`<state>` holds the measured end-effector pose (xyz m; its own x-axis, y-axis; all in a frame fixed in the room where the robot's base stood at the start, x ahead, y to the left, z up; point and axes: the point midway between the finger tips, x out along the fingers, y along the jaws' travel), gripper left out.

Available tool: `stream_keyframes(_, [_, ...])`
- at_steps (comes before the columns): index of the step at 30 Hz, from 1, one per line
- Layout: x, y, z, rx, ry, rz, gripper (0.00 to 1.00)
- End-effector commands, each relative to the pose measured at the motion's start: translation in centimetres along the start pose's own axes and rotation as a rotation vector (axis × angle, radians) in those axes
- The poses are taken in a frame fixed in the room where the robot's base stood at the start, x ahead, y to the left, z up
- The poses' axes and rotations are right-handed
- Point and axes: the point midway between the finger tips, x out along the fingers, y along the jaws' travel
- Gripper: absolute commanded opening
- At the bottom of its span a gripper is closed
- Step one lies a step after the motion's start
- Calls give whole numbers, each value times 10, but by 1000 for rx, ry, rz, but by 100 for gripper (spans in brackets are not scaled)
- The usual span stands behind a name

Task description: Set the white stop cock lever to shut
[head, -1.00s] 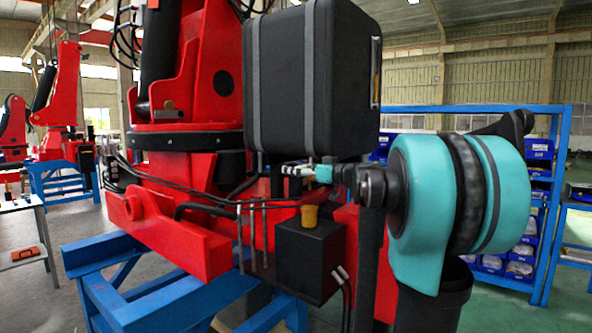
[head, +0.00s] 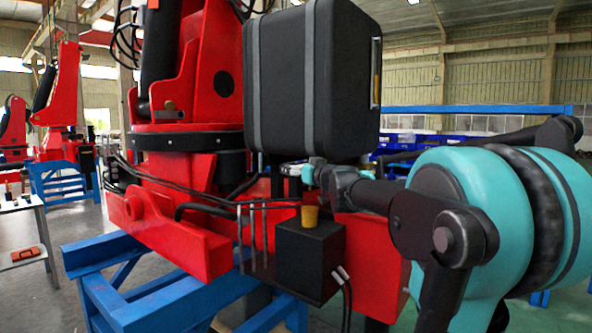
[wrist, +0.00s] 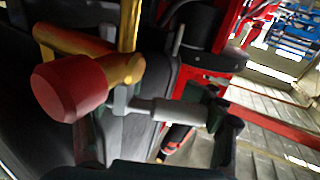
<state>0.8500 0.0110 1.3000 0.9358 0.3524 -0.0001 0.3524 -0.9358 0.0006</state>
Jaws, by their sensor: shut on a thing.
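In the wrist view the white stop cock lever (wrist: 165,109) is a short pale grey-white bar. It lies crosswise between the dark fingers of my gripper (wrist: 157,128), which is shut on it. A grey bracket-like part meets its left end. A red knob (wrist: 70,88) on a yellow fitting (wrist: 121,68) is just up and left of it. In the head view my gripper (head: 303,173) is at the underside of the big black box, above the small black box. It is small there, and the lever cannot be made out clearly.
The big black box (head: 320,85) hangs directly above my gripper. A smaller black box (head: 308,255) with an orange-yellow cap (head: 309,216) is just below. Black hoses run along the red crane base (head: 180,235), which rests on a blue stand (head: 125,295).

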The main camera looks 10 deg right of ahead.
Motion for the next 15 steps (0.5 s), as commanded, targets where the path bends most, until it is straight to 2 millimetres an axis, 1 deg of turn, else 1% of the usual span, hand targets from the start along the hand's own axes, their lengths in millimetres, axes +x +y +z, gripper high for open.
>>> stream_keyframes(2, [3,-1,0,1,0,67,13])
stream_keyframes(9, [9,8,0,1,0,288,12])
stream_keyframes(15, [12,15,0,1,0,440,12])
